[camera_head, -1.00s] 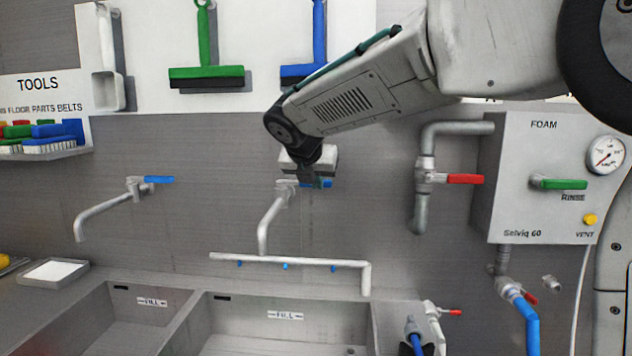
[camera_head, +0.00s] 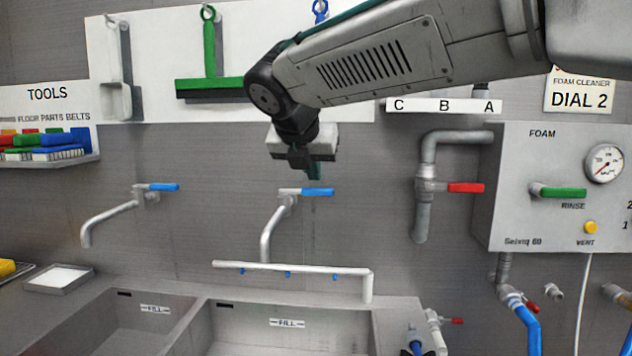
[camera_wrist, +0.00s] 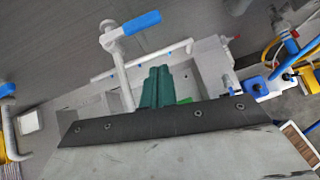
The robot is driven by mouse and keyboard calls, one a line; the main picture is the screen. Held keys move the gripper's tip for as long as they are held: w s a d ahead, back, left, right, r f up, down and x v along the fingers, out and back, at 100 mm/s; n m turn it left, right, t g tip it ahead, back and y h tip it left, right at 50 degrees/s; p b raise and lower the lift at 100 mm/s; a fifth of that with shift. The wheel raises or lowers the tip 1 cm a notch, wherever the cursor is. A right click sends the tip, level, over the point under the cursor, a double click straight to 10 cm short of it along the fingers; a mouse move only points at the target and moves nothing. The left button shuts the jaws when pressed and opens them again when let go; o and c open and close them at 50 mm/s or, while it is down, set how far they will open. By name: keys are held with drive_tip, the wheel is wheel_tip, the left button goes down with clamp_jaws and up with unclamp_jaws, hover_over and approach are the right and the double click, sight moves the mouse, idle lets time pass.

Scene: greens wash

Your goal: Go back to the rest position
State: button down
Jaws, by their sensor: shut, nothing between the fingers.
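My gripper (camera_head: 314,172) hangs in front of the back wall, a little above the blue-handled valve (camera_head: 318,192) of the right-hand tap. It looks apart from that handle in the head view. In the wrist view the two green fingers (camera_wrist: 157,88) lie together with nothing between them. The same blue handle (camera_wrist: 142,23) shows beyond them at the upper left. My arm reaches in from the upper right and hides part of the tool board.
Two sink basins stand below, with a white spray bar (camera_head: 300,267) over the right one. A second tap (camera_head: 115,218) is at left. The foam box (camera_head: 515,215) and a red-handled valve (camera_head: 465,188) are at right. A squeegee (camera_head: 208,85) hangs behind my arm's elbow.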

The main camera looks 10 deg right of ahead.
drive_tip(key=s+d+f+m+g+y, duration=0.1)
drive_tip(key=s+d+f+m+g, duration=0.1)
drive_tip(key=s+d+f+m, duration=0.2)
drive_tip(key=s+d+f+m+g+y, duration=0.1)
drive_tip(key=s+d+f+m, duration=0.4)
drive_tip(key=s+f+m, duration=0.5)
drive_tip(key=s+d+f+m+g+y, duration=0.2)
drive_tip(key=s+d+f+m, duration=0.3)
drive_tip(key=s+m, duration=1.1)
drive_tip(key=s+f+g, duration=0.1)
drive_tip(key=s, duration=0.2)
drive_tip(key=shift+f+m+g, duration=0.3)
drive_tip(key=shift+f, duration=0.1)
drive_tip(key=shift+a, duration=0.1)
